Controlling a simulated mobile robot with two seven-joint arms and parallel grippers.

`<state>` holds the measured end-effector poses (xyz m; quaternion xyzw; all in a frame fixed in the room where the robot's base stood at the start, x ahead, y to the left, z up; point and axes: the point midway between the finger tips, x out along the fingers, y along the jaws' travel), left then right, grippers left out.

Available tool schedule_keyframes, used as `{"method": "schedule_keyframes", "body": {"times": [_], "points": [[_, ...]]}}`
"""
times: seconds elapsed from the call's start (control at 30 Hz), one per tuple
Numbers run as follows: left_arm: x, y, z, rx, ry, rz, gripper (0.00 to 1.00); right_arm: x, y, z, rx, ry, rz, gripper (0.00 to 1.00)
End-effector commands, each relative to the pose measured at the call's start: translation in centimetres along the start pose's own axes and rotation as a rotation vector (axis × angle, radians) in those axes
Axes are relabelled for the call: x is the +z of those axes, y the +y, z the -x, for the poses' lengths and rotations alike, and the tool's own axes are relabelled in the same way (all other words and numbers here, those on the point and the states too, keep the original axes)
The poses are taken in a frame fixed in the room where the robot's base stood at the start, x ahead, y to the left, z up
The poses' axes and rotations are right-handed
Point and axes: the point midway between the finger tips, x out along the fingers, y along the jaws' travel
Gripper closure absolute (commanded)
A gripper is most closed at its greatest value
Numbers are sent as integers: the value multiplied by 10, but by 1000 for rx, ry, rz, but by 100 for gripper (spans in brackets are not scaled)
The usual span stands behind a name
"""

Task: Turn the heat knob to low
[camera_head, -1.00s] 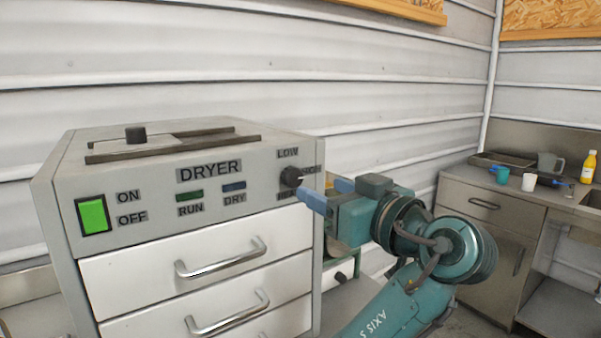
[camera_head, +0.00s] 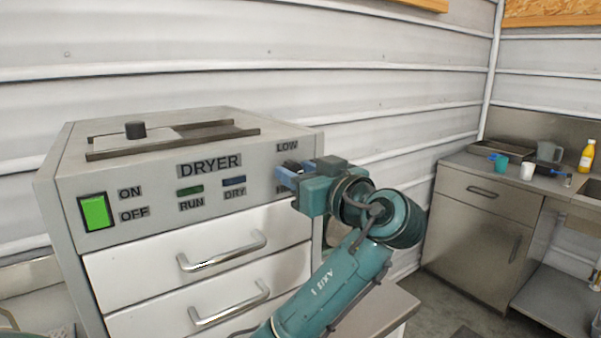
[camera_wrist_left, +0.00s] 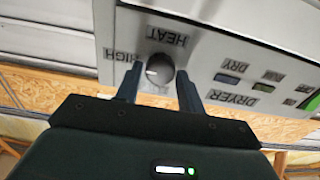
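The dryer (camera_head: 140,185) stands at the left in the head view, its labelled panel facing me. Its heat knob (camera_wrist_left: 160,68) is round and dark, with a light mark on the side towards the HIGH label in the left wrist view, where the panel appears upside down. HEAT shows above the knob there; the LOW label (camera_head: 287,146) shows in the head view. My left gripper (camera_head: 284,178) is at the panel's right end and mostly hides the knob in the head view. Its fingers (camera_wrist_left: 158,88) are open, one on each side of the knob, with small gaps visible. My right gripper is not in view.
A lit green switch (camera_head: 96,212) is at the panel's left, and drawers with bar handles (camera_head: 222,252) are below. A steel counter (camera_head: 480,195) with cups and a yellow bottle (camera_head: 586,157) stands at the right, apart from the dryer.

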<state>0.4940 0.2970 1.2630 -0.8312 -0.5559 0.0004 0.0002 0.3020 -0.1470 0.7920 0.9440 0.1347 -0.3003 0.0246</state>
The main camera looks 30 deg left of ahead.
Motion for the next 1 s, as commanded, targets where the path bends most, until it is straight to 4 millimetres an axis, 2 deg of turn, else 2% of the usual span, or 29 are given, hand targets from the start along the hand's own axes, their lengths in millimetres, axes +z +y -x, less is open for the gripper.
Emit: {"method": "schedule_keyframes", "body": {"times": [0.07, 0.33, 0.67, 1.0], "points": [[0, 0, 0, 0, 0, 0, 68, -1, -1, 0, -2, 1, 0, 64], [0, 0, 0, 0, 0, 0, 90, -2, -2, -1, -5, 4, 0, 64], [4, 0, 1, 1, -2, 48, 91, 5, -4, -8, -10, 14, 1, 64], [9, -1, 1, 2, -3, 286, 91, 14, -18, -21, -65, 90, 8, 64]]}}
